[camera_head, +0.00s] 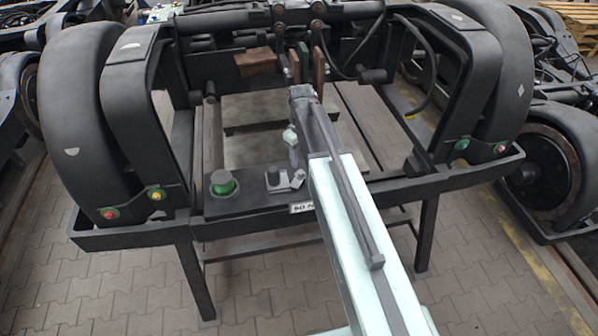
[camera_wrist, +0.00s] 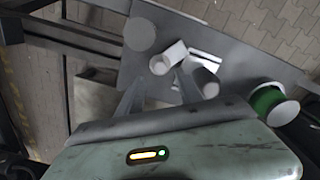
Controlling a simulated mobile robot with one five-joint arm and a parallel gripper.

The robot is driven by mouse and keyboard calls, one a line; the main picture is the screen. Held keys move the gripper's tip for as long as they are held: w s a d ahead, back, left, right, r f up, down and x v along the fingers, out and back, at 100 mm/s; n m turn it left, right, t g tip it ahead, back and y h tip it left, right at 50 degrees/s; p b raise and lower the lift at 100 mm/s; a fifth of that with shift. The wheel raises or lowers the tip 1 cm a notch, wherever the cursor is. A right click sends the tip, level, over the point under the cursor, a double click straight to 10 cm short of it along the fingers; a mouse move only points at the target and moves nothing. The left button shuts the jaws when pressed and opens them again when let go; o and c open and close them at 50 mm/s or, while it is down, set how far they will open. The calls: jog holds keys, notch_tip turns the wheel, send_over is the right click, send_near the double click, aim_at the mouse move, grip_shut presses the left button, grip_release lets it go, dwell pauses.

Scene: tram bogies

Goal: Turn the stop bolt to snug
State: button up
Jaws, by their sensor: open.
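A dark shelf plate (camera_head: 245,205) at the front of the bogie frame carries small fittings. A short dark post (camera_head: 273,177) and a small pale piece (camera_head: 297,180) stand beside each other there. The wrist view shows a grey cylinder (camera_wrist: 204,82), a pale hollow-looking cylinder (camera_wrist: 167,58) and a flat round disc (camera_wrist: 141,35). I cannot tell for sure which is the stop bolt. My gripper (camera_wrist: 160,82) is open and empty, its two fingers pointing at the pale cylinder, apart from it as far as I can tell. In the head view its tips are mostly hidden by my arm.
A green-ringed knob (camera_head: 223,183) stands at the plate's left and also shows in the wrist view (camera_wrist: 272,103). Black side frames (camera_head: 140,110) and wheel covers (camera_head: 75,110) flank the space. Hoses (camera_head: 425,70) hang at the right. A small white label (camera_head: 302,207) is on the front edge.

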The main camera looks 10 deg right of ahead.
aim_at(301, 171)
notch_tip(301, 171, down, 6)
jog(key=b, duration=0.5)
jog(key=shift+f, duration=0.2)
jog(key=shift+r, duration=0.1)
grip_shut()
jog(key=shift+a, duration=0.25)
jog(key=shift+d, duration=0.2)
jog(key=shift+m, duration=3.3)
